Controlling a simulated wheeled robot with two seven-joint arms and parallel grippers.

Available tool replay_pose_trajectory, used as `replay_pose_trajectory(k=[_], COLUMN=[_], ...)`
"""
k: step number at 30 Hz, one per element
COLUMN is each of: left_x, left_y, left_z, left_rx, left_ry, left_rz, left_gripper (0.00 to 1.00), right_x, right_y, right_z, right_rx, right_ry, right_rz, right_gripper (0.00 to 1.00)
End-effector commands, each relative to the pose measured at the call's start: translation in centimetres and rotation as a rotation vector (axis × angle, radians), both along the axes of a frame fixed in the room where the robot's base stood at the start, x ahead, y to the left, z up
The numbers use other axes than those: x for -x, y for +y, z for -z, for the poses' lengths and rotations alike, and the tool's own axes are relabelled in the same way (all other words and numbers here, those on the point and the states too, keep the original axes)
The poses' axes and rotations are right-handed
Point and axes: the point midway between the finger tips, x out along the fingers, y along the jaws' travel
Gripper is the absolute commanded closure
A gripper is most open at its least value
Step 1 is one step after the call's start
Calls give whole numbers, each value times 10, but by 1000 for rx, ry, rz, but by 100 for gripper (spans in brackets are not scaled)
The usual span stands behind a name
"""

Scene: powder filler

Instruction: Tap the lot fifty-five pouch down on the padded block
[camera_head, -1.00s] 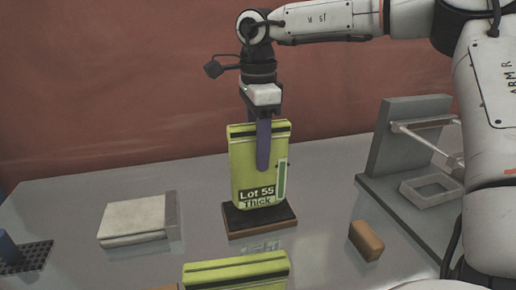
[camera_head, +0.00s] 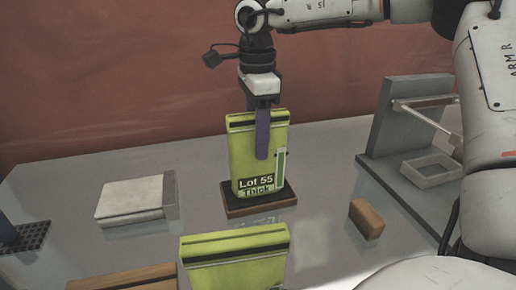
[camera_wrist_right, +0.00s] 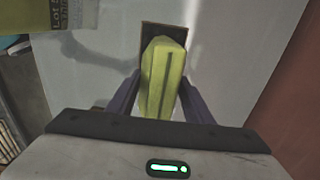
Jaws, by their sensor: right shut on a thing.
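The lime-green pouch marked "Lot 55 Thick" (camera_head: 257,150) stands upright over the dark-topped padded block (camera_head: 232,209) in the middle of the table. Its bottom edge is at the pad's top; I cannot tell whether it touches or sits a hair above. My right gripper (camera_head: 262,140) is shut on the pouch's upper part, coming from above. In the right wrist view the pouch (camera_wrist_right: 162,80) lies between the purple fingers, with the brown block (camera_wrist_right: 150,32) beyond it.
A second green pouch (camera_head: 236,262) stands at the front. A white pad (camera_head: 130,198) lies left, a dark grid rack (camera_head: 28,238) farther left. A brown block (camera_head: 366,219) lies right, near a grey stand (camera_head: 398,125) with a square tray (camera_head: 431,168). A wooden piece (camera_head: 120,278) is at front left.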

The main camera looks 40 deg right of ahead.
Motion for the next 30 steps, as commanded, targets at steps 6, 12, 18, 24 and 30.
replay_pose_trajectory(k=[6,12,18,24,30], left_x=[0,-1,-2,-2,-2], left_y=[0,0,0,0,0], left_z=[-7,-21,-25,-24,-23], left_rx=[0,0,1,1,1], left_ry=[-1,-2,-5,-5,-5], left_rz=[0,0,0,0,0], left_gripper=[69,69,69,69,69], right_x=[0,0,0,0,0], right_y=[0,0,0,0,0], right_z=[-9,-26,-30,-29,-28], right_rx=[0,0,0,0,0], right_ry=[-1,-2,-2,-2,-1], right_rz=[0,1,1,0,0], right_gripper=[100,100,100,100,100])
